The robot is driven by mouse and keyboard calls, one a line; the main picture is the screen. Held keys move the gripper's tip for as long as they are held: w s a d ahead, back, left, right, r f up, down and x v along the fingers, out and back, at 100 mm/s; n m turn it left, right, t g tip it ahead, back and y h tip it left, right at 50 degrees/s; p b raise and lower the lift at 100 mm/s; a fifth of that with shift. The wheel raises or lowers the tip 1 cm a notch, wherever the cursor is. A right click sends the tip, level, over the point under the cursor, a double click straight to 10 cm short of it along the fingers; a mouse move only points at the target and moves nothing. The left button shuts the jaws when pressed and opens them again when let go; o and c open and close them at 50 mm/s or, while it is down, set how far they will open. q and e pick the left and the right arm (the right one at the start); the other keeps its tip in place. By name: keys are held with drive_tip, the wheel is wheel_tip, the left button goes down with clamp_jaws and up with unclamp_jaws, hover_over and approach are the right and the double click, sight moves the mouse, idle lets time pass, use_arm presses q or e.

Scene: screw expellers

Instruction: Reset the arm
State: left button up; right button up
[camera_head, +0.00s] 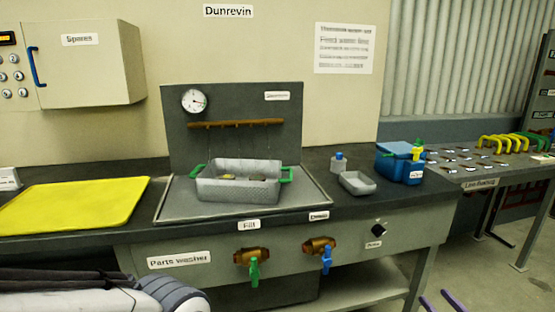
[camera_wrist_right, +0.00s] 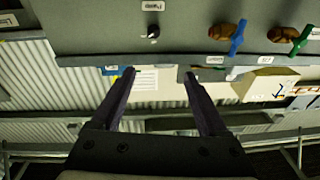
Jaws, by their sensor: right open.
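My right gripper (camera_head: 436,301) shows only as two purple finger tips at the bottom edge of the head view, right of the bench's front. In the right wrist view, the right gripper (camera_wrist_right: 158,74) is open, its two dark fingers well apart with nothing between them. The bench front lies beyond them in that upside-down view. A white and black link of my left arm shows at the bottom left of the head view; its gripper is out of frame.
The parts washer holds a grey basket (camera_head: 238,190) with green handles. A yellow tray (camera_head: 72,203) lies left; a small grey dish (camera_head: 357,183) and blue box (camera_head: 400,165) stand right. Green (camera_head: 254,272) and blue (camera_head: 326,260) valve handles project from the front. Floor at right is open.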

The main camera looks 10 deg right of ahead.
drive_tip(key=w+a+f+n+g, duration=0.1)
drive_tip(key=w+a+n+g, duration=0.4)
drive_tip(key=w+a, duration=0.5)
drive_tip(key=s+a+r+g+h, duration=0.15)
drive_tip(key=a+g, duration=0.25)
drive_tip(key=a, duration=0.5)
drive_tip(key=s+a+r+g+h, duration=0.1)
drive_tip(key=a+r+g, duration=0.2)
drive_tip(key=a, duration=0.6)
drive_tip(key=s+a+r+n+g, duration=0.15)
drive_tip(key=s+a+g, duration=0.35)
drive_tip(key=s, duration=0.8)
drive_tip(key=s+a+r+g, duration=0.25)
drive_tip(key=s+a, duration=0.45)
drive_tip(key=s, duration=0.6)
use_arm(q)
wheel_tip(320, 180, up, 21)
drive_tip(key=p, duration=2.1)
drive_tip(key=shift+s+r, duration=0.2)
drive_tip(key=shift+s, duration=0.1)
use_arm(e)
wheel_tip(320, 180, up, 21)
drive_tip(key=shift+w+r+y, duration=0.15)
drive_tip(key=shift+w+y, duration=0.2)
drive_tip(key=shift+y, duration=0.1)
